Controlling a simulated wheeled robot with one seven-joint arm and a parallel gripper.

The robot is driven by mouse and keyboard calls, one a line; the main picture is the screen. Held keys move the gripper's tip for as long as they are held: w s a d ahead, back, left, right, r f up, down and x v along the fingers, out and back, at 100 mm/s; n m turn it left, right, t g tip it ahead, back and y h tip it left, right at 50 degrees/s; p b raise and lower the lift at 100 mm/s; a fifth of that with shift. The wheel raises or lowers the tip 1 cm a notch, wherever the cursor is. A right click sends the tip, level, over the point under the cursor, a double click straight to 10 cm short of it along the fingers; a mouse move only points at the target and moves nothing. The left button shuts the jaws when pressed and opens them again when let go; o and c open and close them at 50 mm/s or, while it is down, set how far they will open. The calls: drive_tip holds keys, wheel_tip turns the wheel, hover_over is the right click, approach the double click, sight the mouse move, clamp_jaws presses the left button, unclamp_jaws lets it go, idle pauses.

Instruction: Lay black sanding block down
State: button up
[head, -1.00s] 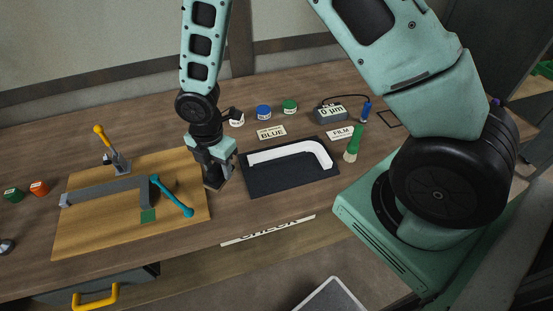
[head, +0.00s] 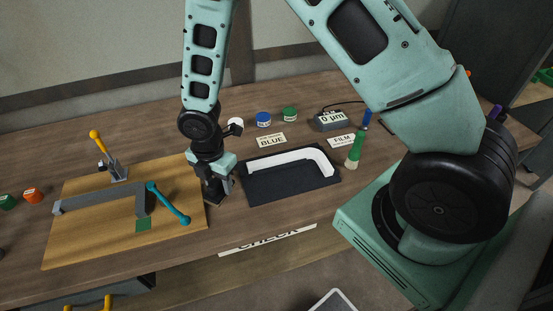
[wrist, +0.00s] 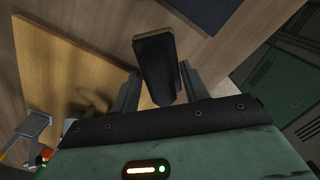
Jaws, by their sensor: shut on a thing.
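My gripper (head: 216,192) points down at the tabletop (head: 230,226), between the wooden board and the dark mat. In the wrist view my gripper (wrist: 160,88) has its two fingers on either side of the black sanding block (wrist: 154,62), shut on it. The block is dark with a paler end and sticks out past the fingertips. In the head view the block is mostly hidden among the fingers, low over the table. I cannot tell whether it touches the wood.
The wooden board (head: 85,240) with a grey clamped frame and teal handle (head: 170,205) is close on the left. The dark mat (head: 290,187) with a white curved piece (head: 328,163) is close on the right.

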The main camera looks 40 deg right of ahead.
drive_tip(key=shift+f+b, duration=1.2)
drive_tip(key=shift+f, duration=0.55)
drive_tip(key=o, duration=1)
drive_tip(key=shift+o, duration=0.2)
drive_tip(key=shift+r, duration=0.15)
wheel_tip(320, 180, up, 17)
drive_tip(key=shift+r, duration=0.15)
drive_tip(key=s+a+r+m, duration=0.1)
drive_tip(key=s+r+m, duration=0.1)
drive_tip(key=s+m, duration=0.5)
drive_tip(key=s+a+r+m, duration=0.1)
drive_tip(key=s+r+m, duration=0.2)
drive_tip(key=s+m, duration=0.5)
drive_tip(key=s, duration=0.6)
drive_tip(key=shift+s+a+r+m+y, duration=0.2)
drive_tip(key=shift+s+a+m+y, duration=0.1)
drive_tip(key=shift+a, duration=0.1)
